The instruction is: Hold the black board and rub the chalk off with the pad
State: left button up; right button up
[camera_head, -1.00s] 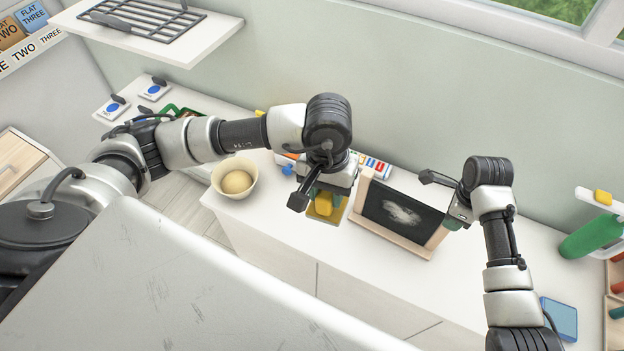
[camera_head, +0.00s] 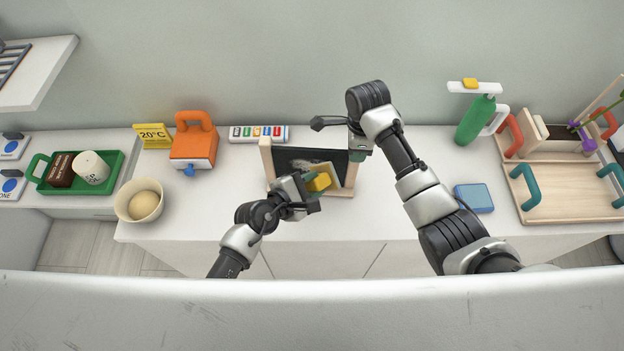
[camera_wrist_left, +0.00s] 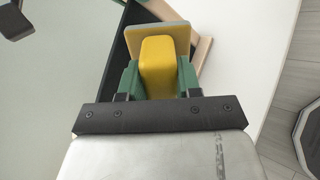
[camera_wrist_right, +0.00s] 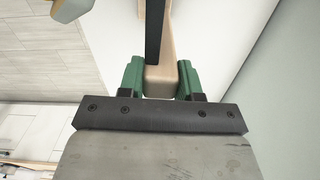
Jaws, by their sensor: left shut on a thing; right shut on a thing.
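The black board (camera_head: 288,158) stands in a pale wooden frame on the white counter. A whitish chalk smear (camera_head: 303,163) shows on it, partly hidden by the pad. My left gripper (camera_head: 308,184) is shut on the yellow handle of the pad (camera_head: 319,182), in front of the board's lower right part. The left wrist view shows the handle (camera_wrist_left: 158,65) between the green fingers and the pad's grey plate beyond; whether the pad touches the board I cannot tell. My right gripper (camera_head: 357,156) is shut on the frame's right post, seen in the right wrist view (camera_wrist_right: 159,82).
An orange box with a handle (camera_head: 195,148) and a bowl with a ball (camera_head: 139,201) stand left. A blue block (camera_head: 474,198), a green bottle (camera_head: 474,120) and a wooden tray (camera_head: 565,194) stand right.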

pick_arm(q)
jog(key=shift+s+a+f+n+t+y, duration=0.1)
jog(key=shift+a+f+n+t+y, duration=0.35)
jog(key=shift+n+t, duration=0.5)
jog(key=shift+s+a+f+n+t+y, duration=0.1)
jog(key=shift+a+f+n+t+y, duration=0.25)
jog(key=shift+t, duration=0.25)
jog(key=shift+s+a+f+n+t+y, duration=0.1)
jog(key=shift+a+f+n+t+y, duration=0.1)
jog(key=shift+n+t+y, duration=0.25)
jog(key=s+a+f+n+t+y, duration=0.4)
jog(key=a+n+y, duration=0.1)
jog(key=y, duration=0.1)
jog(key=shift+w+d+r, duration=0.1)
jog(key=shift+w+d, duration=0.05)
jog(key=shift+w, duration=0.8)
jog(key=shift+w+d+r, duration=0.1)
jog(key=shift+w+d, duration=0.05)
jog(key=shift+w, duration=0.85)
jog(key=shift+w+d, duration=0.15)
jog(key=shift+w, duration=0.8)
jog(key=shift+w, duration=0.95)
jog(key=shift+d, duration=0.1)
